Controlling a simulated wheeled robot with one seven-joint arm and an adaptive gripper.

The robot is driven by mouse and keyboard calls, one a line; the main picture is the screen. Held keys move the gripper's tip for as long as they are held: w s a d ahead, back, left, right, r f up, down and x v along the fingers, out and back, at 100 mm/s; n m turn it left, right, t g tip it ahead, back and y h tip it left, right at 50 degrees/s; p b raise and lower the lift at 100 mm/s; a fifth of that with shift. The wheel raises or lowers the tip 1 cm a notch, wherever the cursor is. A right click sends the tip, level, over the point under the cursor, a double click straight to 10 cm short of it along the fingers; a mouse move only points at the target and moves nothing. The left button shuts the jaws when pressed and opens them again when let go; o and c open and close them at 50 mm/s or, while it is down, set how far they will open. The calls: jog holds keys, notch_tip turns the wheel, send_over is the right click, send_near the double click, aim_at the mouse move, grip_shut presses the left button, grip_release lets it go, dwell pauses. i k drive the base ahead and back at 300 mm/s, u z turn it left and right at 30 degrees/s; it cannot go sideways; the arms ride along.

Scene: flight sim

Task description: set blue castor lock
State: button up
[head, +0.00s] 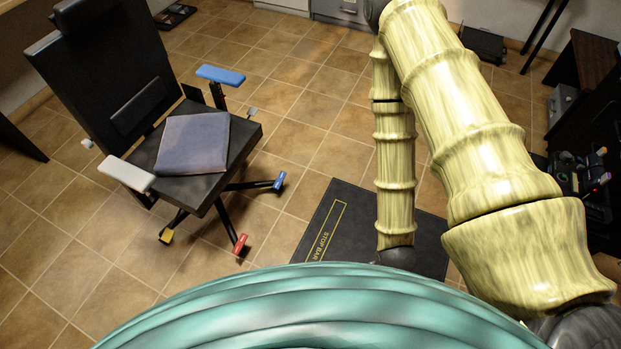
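A black swivel chair (215,163) with a tall backrest stands at the left on a tiled floor. Its star base ends in coloured castor parts: a blue one (279,181) at the right, a red one (240,244) at the front and a yellow one (166,236) at the left. I cannot tell how the blue castor's lock is set. My yellow-green arm crosses the right side of the head view, well right of the blue castor. My gripper is not in view.
A blue-grey cushion (193,143) lies on the seat; one armrest pad is blue (220,75), the other white (127,173). A dark mat (322,222) marked "STOP BAR" lies right of the chair. A control console (590,170) stands at the far right. Tiles between chair and mat are clear.

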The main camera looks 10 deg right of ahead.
aim_at(281, 177)
jog(key=z, duration=0.25)
jog(key=i, duration=1.1)
jog(key=u, duration=0.3)
